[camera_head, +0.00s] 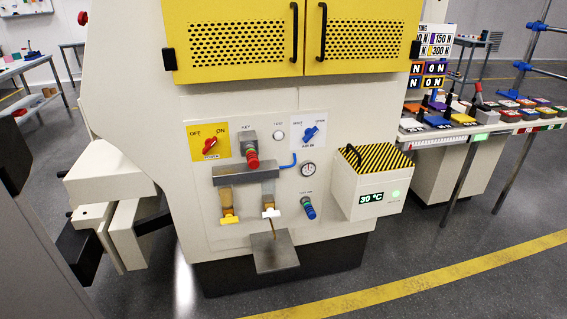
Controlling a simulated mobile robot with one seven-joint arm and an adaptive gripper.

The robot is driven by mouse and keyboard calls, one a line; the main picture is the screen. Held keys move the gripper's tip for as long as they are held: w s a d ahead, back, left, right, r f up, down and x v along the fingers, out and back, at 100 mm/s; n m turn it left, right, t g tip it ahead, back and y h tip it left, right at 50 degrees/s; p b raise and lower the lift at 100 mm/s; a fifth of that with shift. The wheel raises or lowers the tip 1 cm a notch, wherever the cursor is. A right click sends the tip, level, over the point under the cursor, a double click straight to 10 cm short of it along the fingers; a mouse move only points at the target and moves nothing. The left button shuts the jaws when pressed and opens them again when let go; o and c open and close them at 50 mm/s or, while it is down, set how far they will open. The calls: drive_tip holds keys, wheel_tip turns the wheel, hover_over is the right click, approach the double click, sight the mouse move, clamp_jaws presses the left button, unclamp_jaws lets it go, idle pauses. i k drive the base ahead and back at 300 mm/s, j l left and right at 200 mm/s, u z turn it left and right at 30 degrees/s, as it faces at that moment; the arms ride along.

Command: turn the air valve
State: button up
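The air valve appears to be the blue handle (311,133) on a white plate on the front of the cream machine (360,118). The plate has small words at its upper corners, and the handle slants up to the right. A second blue knob (309,208) sits lower on the panel, below a round gauge (308,169); its small label is hard to read. I see no gripper that I can make out clearly, and nothing covers the blue handle.
A red switch (210,146) on a yellow plate and a red-tipped key part (251,158) sit left of the valve. A striped-top box (372,185) juts out at right, a metal tray (274,251) below. Open floor lies in front.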

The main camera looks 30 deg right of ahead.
sight(309, 133)
drive_tip(key=i+l, duration=0.1)
drive_tip(key=l, duration=0.3)
drive_tip(key=i+l, duration=0.1)
drive_tip(key=l, duration=0.25)
drive_tip(key=i+l, duration=0.1)
drive_tip(key=l, duration=0.3)
drive_tip(key=i+l, duration=0.1)
drive_tip(key=l, duration=0.25)
